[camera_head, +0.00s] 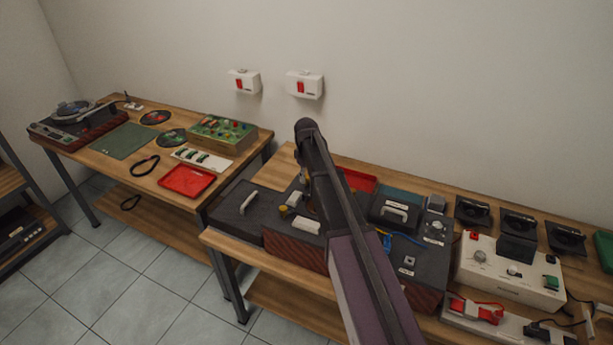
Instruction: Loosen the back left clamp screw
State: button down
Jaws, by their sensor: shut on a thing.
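The dark hi-fi unit (432,262) with reddish-brown sides stands on the right wooden bench. A yellow knob (283,211), which looks like one of the clamp screws, shows at its left part beside white handle-like pieces. My gripper (308,203) points down onto the left part of the unit, just right of this knob, mostly behind my arm. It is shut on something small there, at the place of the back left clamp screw. The screw itself and the fingertips are largely hidden, so I cannot see how far it is turned.
A dark panel with a white handle (249,203) lies left of the unit. A red tray (360,181) is behind my arm. A white control box (512,272) and several black devices stand right. The left bench holds a turntable (75,113) and another red tray (187,180).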

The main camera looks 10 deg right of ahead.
jog(key=shift+s, duration=0.15)
jog(key=shift+c, duration=2)
grip_release()
jog(key=shift+m, duration=0.3)
